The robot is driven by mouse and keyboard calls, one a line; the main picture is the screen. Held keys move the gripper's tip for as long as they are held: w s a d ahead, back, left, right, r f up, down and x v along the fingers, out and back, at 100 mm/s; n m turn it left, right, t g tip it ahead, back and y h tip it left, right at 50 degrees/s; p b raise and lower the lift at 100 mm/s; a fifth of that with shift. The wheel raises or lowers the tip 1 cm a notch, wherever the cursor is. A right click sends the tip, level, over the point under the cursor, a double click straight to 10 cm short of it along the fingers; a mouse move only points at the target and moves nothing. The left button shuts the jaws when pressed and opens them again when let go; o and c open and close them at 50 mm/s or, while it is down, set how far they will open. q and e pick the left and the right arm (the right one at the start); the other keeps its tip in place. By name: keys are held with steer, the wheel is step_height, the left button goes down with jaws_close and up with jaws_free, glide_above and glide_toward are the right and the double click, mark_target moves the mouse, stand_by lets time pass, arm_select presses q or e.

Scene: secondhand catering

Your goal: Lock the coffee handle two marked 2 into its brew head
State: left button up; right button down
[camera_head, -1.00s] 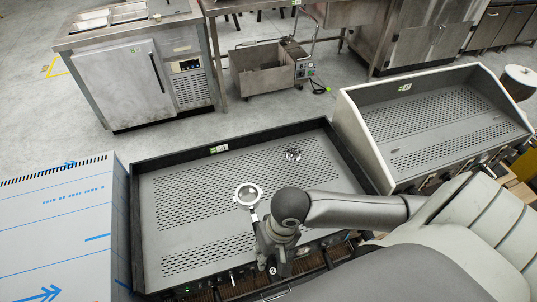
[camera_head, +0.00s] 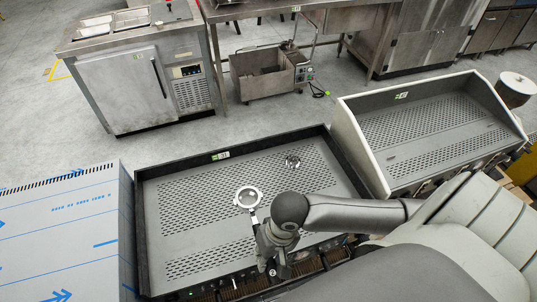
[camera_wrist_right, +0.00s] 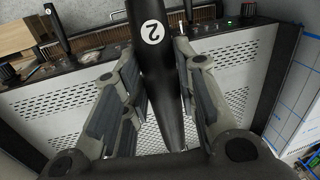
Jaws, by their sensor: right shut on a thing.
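The coffee handle two (camera_head: 249,197) shows its round metal ring in the head view, above the perforated top of the coffee machine (camera_head: 190,225). Its black grip (camera_wrist_right: 153,62) carries a white label reading 2 and runs between the fingers in the right wrist view. My right gripper (camera_head: 268,238) is shut on this grip; it also shows in the right wrist view (camera_wrist_right: 152,85). The ring points away from me, and the grip end points towards the machine's control edge. I cannot make out the brew head in either view. My left gripper is not in view.
Another black handle (camera_wrist_right: 57,28) with a white label stands at upper left in the wrist view. Knobs (camera_wrist_right: 249,10) line the control edge. A small metal piece (camera_head: 292,161) lies on the machine top. A blue-marked steel box (camera_head: 60,225) and a second machine (camera_head: 440,130) flank it.

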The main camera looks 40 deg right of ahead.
steer(key=shift+r, duration=0.35)
steer(key=shift+w, duration=0.1)
